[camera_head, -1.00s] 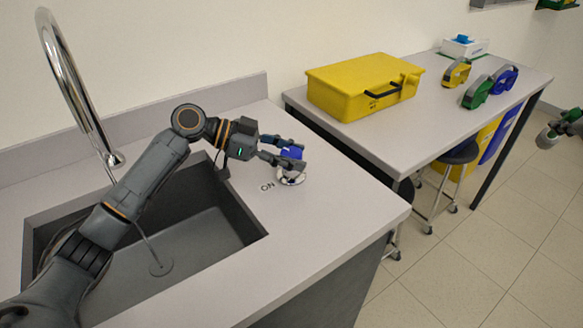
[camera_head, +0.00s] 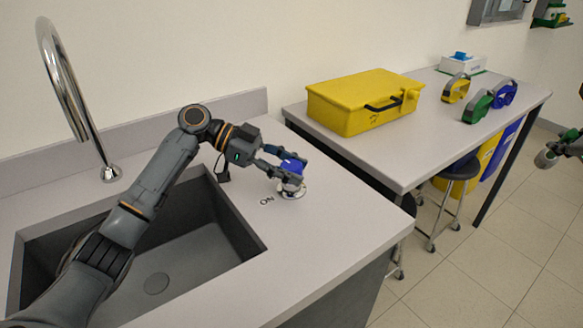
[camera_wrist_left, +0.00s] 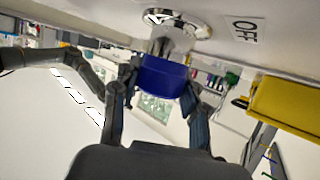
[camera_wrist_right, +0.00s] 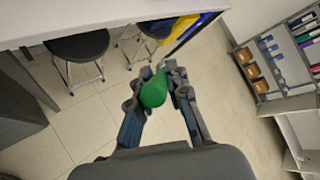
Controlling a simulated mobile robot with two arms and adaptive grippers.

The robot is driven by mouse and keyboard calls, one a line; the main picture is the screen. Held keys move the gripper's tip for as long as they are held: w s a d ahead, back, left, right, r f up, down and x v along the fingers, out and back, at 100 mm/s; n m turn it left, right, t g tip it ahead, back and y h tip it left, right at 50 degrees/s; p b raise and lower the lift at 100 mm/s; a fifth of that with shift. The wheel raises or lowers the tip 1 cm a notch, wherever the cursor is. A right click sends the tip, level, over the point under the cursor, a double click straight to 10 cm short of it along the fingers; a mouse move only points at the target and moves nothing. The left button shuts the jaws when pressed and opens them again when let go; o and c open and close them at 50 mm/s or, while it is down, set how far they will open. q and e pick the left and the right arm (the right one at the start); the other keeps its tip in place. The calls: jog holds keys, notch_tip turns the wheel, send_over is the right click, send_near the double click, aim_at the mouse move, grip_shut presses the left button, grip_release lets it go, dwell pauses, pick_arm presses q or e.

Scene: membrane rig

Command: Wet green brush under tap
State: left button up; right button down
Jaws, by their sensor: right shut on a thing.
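The tap (camera_head: 66,92) is a tall curved chrome spout beside the grey sink (camera_head: 210,215). No water shows over the drain. A blue knob (camera_head: 292,165) on a chrome base stands on the counter to the right of the sink. My left gripper (camera_head: 281,163) has its fingers on both sides of the blue knob, also seen in the left wrist view (camera_wrist_left: 164,76); whether they grip it is unclear. My right gripper (camera_wrist_right: 160,82) is shut on the green brush (camera_wrist_right: 155,90), above the floor, away from the sink. The brush's bristles are hidden.
A side table (camera_head: 440,125) carries a yellow case (camera_head: 360,105), tape dispensers in yellow (camera_head: 456,88), green (camera_head: 477,107) and blue (camera_head: 504,93), and a white box. Stools (camera_head: 458,170) and bins (camera_head: 503,140) stand below. The counter's front right is bare.

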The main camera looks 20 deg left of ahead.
pick_arm(q)
jog(key=o, duration=0.4)
jog(key=v, duration=1.2)
jog(key=shift+d, duration=0.1)
